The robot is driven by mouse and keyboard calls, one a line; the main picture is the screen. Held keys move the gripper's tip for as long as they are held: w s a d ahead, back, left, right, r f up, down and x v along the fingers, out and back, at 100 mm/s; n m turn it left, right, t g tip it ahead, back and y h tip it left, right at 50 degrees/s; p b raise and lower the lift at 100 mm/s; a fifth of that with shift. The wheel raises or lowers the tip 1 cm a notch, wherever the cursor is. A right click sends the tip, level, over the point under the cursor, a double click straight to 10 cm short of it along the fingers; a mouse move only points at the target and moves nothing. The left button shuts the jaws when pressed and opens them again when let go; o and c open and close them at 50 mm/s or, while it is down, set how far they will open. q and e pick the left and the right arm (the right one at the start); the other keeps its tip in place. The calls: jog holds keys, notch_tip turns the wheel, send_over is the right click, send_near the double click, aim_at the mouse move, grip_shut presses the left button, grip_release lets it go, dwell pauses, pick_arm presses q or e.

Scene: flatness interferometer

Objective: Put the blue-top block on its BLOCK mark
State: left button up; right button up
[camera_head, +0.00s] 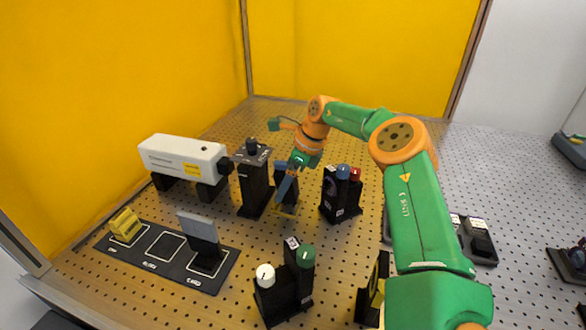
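A dark post with a blue-grey top (281,165) stands on the perforated table near the middle, partly hidden by my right gripper (286,195). I cannot tell for sure that it is the blue-top block. My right gripper points down in front of it, and its fingers are too small and overlapped to show whether they are open or touch it. A black mat (216,282) at the lower left has three outlined marks with labels too small to read. The middle mark (165,247) is empty. My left gripper is out of view.
A yellow piece (125,225) and an upright grey plate (200,236) stand on the mat. A white laser-like box (182,157) and a black post (252,180) are behind. Mounts with blue and red knobs (343,172) and white and green knobs (306,256) stand nearby.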

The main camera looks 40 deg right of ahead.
jog(key=shift+w+d+f, duration=0.1)
jog(key=shift+d+f, duration=0.1)
jog(key=shift+s+a+r, duration=0.4)
jog(key=shift+s+r, duration=0.1)
jog(key=shift+c, duration=0.4)
jog(key=shift+s+a+r, duration=0.1)
jog(key=shift+a, duration=0.05)
jog(key=c, duration=1.1)
jog(key=shift+w+d+f, duration=0.2)
jog(key=shift+w, duration=0.05)
grip_shut()
jog(key=shift+w, duration=0.1)
jog(key=shift+a+r+p, duration=0.1)
jog(key=shift+r+p, duration=0.6)
jog(key=shift+r, duration=0.3)
jog(key=shift+r+p, duration=1.8)
jog(key=shift+r, duration=0.45)
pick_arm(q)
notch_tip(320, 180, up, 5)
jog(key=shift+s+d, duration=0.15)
